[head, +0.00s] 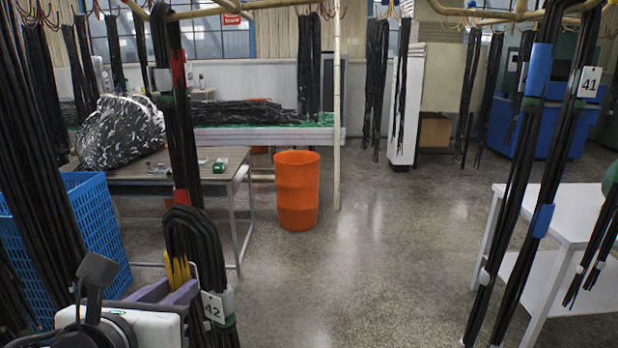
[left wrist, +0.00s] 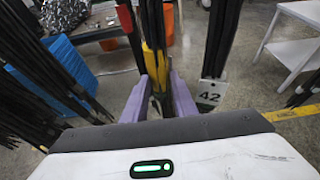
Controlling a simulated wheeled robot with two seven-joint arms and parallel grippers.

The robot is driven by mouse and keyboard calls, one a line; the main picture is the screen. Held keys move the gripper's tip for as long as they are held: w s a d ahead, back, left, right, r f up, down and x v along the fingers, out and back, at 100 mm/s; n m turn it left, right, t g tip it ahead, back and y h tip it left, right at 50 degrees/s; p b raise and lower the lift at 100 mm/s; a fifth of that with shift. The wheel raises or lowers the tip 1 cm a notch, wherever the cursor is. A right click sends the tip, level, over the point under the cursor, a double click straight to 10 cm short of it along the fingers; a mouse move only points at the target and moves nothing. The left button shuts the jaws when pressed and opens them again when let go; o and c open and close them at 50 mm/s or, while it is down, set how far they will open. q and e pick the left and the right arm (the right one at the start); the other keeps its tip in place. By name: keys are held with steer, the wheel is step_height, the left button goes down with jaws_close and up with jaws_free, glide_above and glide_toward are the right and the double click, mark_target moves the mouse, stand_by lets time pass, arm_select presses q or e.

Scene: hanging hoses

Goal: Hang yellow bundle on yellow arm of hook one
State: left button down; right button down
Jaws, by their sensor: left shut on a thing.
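The yellow bundle (head: 190,235) is a loop of black hoses with a yellow band (head: 178,270), at the lower left of the head view. My left gripper (head: 172,290) has purple fingers on either side of it. In the left wrist view the fingers (left wrist: 160,92) are shut on the bundle around its yellow band (left wrist: 155,62). A tag reading 42 (head: 213,307) hangs beside the band on black hoses; I cannot tell if these are part of the same bundle. I cannot make out hook one or its yellow arm. My right gripper is not in view.
A black bundle with a red band (head: 178,70) hangs just behind the held one. A blue crate (head: 100,215) and thick hanging hoses (head: 35,150) stand close on the left. Bundles with blue bands and tag 41 (head: 590,82) hang at right.

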mark_target(165, 260)
arm_select(q)
steer(key=r, duration=0.5)
steer(key=shift+w+a+p, duration=0.15)
steer(key=shift+a+p, duration=0.25)
stand_by(0.4)
steer(key=shift+a+b, duration=0.1)
steer(key=shift+b, duration=0.2)
